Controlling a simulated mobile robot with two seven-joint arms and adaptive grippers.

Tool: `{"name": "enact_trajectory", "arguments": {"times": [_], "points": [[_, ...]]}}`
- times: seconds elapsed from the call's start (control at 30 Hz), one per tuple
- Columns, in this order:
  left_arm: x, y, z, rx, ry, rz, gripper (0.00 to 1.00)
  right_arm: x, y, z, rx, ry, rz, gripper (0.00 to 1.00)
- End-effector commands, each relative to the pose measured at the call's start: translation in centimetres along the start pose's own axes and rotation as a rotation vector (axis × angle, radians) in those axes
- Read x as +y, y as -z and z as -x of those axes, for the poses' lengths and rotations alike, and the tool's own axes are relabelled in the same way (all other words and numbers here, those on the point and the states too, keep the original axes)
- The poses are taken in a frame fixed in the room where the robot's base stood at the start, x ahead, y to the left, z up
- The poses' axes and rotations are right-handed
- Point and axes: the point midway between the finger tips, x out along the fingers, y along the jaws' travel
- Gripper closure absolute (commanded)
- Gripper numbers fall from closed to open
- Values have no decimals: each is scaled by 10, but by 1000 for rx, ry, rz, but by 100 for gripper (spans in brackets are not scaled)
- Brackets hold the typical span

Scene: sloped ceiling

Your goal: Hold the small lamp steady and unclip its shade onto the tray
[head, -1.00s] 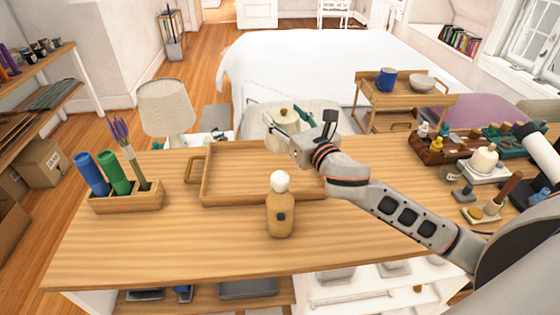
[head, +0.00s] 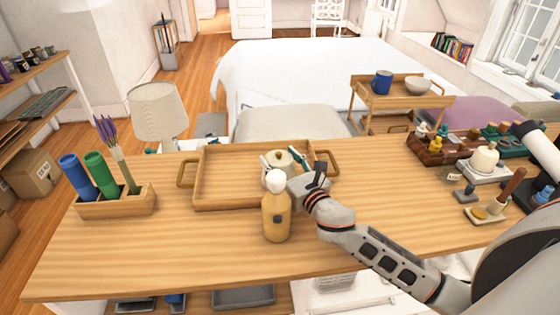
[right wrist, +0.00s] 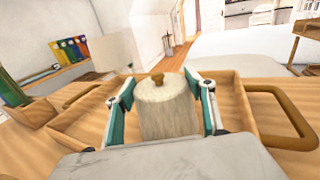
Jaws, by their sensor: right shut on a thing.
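The small lamp's wooden base (head: 276,220) with its round white bulb stands upright on the table, in front of the tray, and no gripper touches it. The cream cylindrical shade with a small wooden knob (head: 284,157) is off the base. My right gripper (head: 288,161) is shut on the shade, with a finger on each side, in the right wrist view too (right wrist: 166,108). The shade is over the wooden tray (head: 224,202); its lower edge is hidden, so I cannot tell whether it touches the tray floor. My left gripper is not in view.
A wooden holder (head: 113,203) with blue and green rolls and lavender stands left of the tray. A larger table lamp (head: 158,112) is behind it. Candles, stamps and small bottles (head: 484,160) crowd the right end. The tabletop in front of the tray is mostly clear.

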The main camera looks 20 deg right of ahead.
Motion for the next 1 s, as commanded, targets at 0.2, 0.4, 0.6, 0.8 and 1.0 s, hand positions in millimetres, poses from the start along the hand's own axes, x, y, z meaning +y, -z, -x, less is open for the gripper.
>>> {"name": "enact_trajectory", "arguments": {"times": [0.2, 0.4, 0.6, 0.8, 1.0], "points": [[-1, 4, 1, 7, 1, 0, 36, 0, 0, 0, 0, 0, 0, 72], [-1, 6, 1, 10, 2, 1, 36, 0, 1, 0, 0, 0, 0, 38], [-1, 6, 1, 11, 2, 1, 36, 0, 1, 0, 0, 0, 1, 38], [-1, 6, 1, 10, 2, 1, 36, 0, 0, 14, 2, -1, 2, 38], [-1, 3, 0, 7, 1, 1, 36, 0, 0, 48, 2, -2, 1, 38]]}}
